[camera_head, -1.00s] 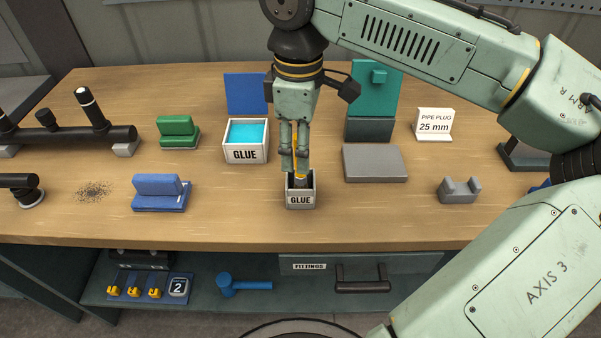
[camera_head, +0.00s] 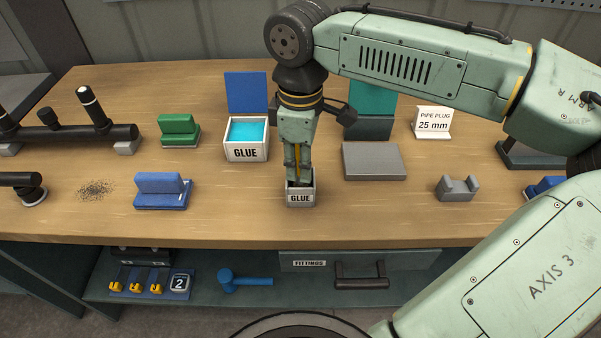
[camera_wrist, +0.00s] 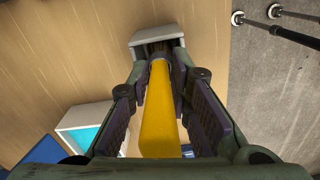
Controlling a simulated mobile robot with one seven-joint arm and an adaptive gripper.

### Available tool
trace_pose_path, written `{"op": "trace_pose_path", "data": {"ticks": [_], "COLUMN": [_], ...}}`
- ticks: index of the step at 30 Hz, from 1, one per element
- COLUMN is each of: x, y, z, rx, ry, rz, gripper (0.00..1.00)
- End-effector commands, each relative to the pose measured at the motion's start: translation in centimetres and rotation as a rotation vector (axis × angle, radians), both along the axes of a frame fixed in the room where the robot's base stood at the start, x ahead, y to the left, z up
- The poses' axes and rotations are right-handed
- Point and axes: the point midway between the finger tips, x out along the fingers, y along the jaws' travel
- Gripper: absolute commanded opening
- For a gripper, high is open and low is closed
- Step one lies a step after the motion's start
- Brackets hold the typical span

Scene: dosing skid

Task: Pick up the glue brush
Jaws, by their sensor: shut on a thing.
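The glue brush (camera_wrist: 158,115) has a yellow handle, which stands between my gripper's fingers in the wrist view. Its lower end goes into the small white box labelled GLUE (camera_head: 301,198), at the middle front of the bench. My gripper (camera_head: 298,176) points down over this box and is shut on the yellow handle, with its fingertips close to the box's opening. The brush's bristles are hidden inside the box. In the wrist view the box's rim (camera_wrist: 157,39) shows beyond the fingertips.
A larger white GLUE box (camera_head: 246,152) with blue content and a raised blue lid (camera_head: 246,92) stands behind left. A grey block (camera_head: 374,161) lies to the right, with a grey notched holder (camera_head: 458,189) farther right. The bench in front is mostly clear.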

Motion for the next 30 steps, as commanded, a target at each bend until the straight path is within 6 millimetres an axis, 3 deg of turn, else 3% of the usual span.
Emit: {"op": "trace_pose_path", "data": {"ticks": [6, 19, 23, 30], "x": [0.0, 0.1, 0.1, 0.1], "y": [0.0, 0.0, 0.1, 0.1], "z": [0.0, 0.4, 2.1, 7.0], "rx": [0.000, 0.002, 0.003, 0.004], "ry": [0.000, -0.001, -0.002, -0.002], "rz": [0.000, 0.000, 0.000, 0.002], "gripper": [0.00, 0.00, 0.00, 0.00]}}
